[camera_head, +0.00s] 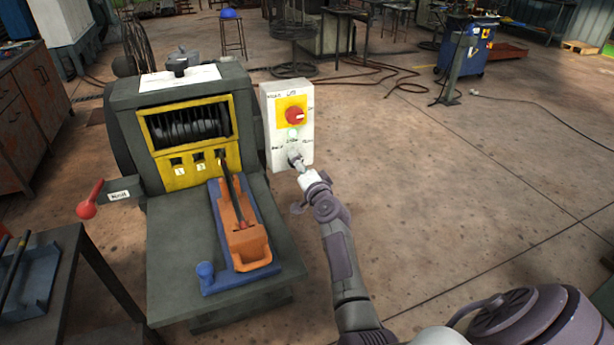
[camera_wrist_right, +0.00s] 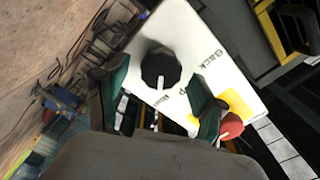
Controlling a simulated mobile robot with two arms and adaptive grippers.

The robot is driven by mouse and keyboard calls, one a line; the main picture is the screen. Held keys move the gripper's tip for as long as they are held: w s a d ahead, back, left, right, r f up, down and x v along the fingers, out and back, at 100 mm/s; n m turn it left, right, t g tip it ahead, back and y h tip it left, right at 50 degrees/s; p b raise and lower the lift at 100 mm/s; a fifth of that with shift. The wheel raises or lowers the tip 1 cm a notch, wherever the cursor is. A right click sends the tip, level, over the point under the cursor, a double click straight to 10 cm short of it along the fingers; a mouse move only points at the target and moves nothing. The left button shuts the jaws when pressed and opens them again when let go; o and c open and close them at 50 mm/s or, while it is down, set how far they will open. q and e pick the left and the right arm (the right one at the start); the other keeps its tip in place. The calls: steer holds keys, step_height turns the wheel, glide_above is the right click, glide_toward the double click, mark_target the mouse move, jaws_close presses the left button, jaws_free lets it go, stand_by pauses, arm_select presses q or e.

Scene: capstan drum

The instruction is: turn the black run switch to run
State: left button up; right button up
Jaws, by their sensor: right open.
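The black run switch (camera_wrist_right: 160,68) is a round knob on the white control box (camera_head: 273,110), below a red knob. In the right wrist view it sits between the two open dark green fingers of my right gripper (camera_wrist_right: 160,97), with a gap on both sides. In the head view my right gripper (camera_head: 299,163) is at the lower part of the box and largely hides the switch. My left gripper is not in view.
A red knob (camera_head: 295,115) on a yellow plate sits higher on the box. The capstan machine (camera_head: 120,100) stands left of it, with a red-knobbed lever (camera_head: 87,209) and an orange tray piece (camera_head: 240,225) on its bench.

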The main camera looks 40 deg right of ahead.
steer(key=v, duration=1.1)
steer(key=shift+f, duration=0.15)
